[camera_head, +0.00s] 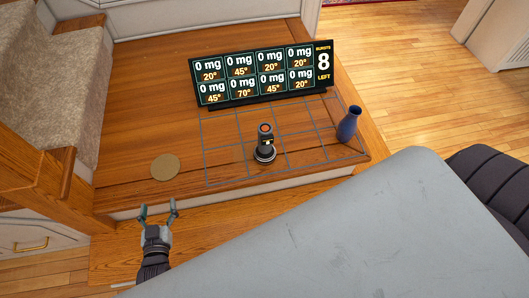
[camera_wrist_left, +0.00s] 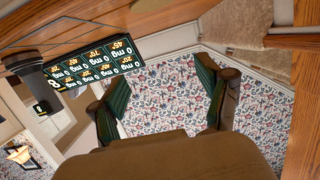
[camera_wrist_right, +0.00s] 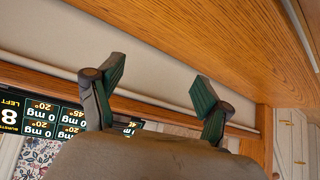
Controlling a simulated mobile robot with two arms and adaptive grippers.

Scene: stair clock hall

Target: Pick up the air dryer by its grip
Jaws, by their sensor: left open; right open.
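A small dark device with an orange-ringed top and a little display (camera_head: 265,143), apparently the air dryer, stands upright on a round base on the wooden landing, inside a grid of blue lines. A dark cylindrical body, likely the same device, shows at the upper left of the left wrist view (camera_wrist_left: 38,88). My left gripper (camera_head: 158,207) is open and empty at the landing's front edge, left of and nearer than the device. Its fingers also show in the left wrist view (camera_wrist_left: 162,88). My right gripper (camera_wrist_right: 158,88) is open and empty; the head view does not show it.
A black readout board (camera_head: 262,75) stands behind the grid. A blue vase (camera_head: 349,124) stands at the grid's right edge, and a flat tan disc (camera_head: 165,167) lies at its left. Carpeted stairs (camera_head: 45,65) are at left. A large grey surface covers the lower right.

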